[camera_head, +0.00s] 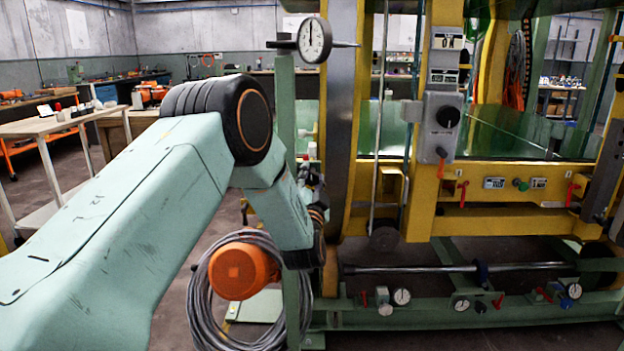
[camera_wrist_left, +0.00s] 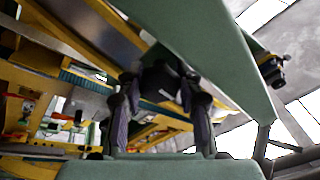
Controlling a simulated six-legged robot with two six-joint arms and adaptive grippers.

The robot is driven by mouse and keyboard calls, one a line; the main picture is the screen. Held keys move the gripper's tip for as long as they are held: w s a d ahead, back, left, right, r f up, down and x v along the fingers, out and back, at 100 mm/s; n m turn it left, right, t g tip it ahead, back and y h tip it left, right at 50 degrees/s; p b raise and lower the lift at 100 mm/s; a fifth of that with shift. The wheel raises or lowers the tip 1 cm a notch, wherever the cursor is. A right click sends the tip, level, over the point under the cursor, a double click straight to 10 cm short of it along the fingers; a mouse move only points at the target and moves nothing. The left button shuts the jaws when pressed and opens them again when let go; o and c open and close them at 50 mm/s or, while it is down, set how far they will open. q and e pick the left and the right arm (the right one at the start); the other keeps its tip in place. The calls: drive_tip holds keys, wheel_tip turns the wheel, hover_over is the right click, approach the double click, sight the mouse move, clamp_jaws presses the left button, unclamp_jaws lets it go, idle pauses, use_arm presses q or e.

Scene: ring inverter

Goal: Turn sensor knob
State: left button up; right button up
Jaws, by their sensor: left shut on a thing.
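My left arm reaches in from the left in the head view, and my left gripper (camera_head: 312,178) is small and partly hidden by the green post (camera_head: 285,105) there. In the left wrist view, the two dark fingers of my gripper (camera_wrist_left: 160,92) stand on either side of a dark round knob (camera_wrist_left: 160,78) and are shut on it. The knob sits beside a broad green beam (camera_wrist_left: 225,55). In the head view I cannot make out this knob. My right gripper is not in view.
A dial gauge (camera_head: 314,40) tops the green post. The yellow machine frame (camera_head: 345,120) stands close to the right of my gripper, with a grey switch box (camera_head: 441,118). An orange part (camera_head: 240,270) with coiled cable hangs below. A workbench (camera_head: 50,124) stands at left.

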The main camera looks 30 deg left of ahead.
use_arm(q)
drive_tip(key=shift+d+r+m+p, duration=0.1)
drive_tip(key=shift+d+m+p, duration=0.05)
drive_tip(key=shift+m+p, duration=0.6)
drive_tip(key=m+p, duration=0.5)
drive_tip(key=shift+p, duration=0.4)
drive_tip(key=m+p, duration=0.1)
drive_tip(key=m, duration=0.1)
drive_tip(key=m+p, duration=0.2)
drive_tip(key=shift+d+f+h, duration=0.1)
drive_tip(key=shift+f+h, duration=0.1)
drive_tip(key=shift+h, duration=0.1)
drive_tip(key=shift+m, duration=0.25)
drive_tip(key=shift+f+p, duration=0.2)
drive_tip(key=shift+p, duration=0.1)
drive_tip(key=o, duration=0.8)
drive_tip(key=shift+c, duration=0.2)
drive_tip(key=shift+o, duration=0.7)
drive_tip(key=shift+d+r, duration=0.1)
drive_tip(key=shift+r, duration=0.05)
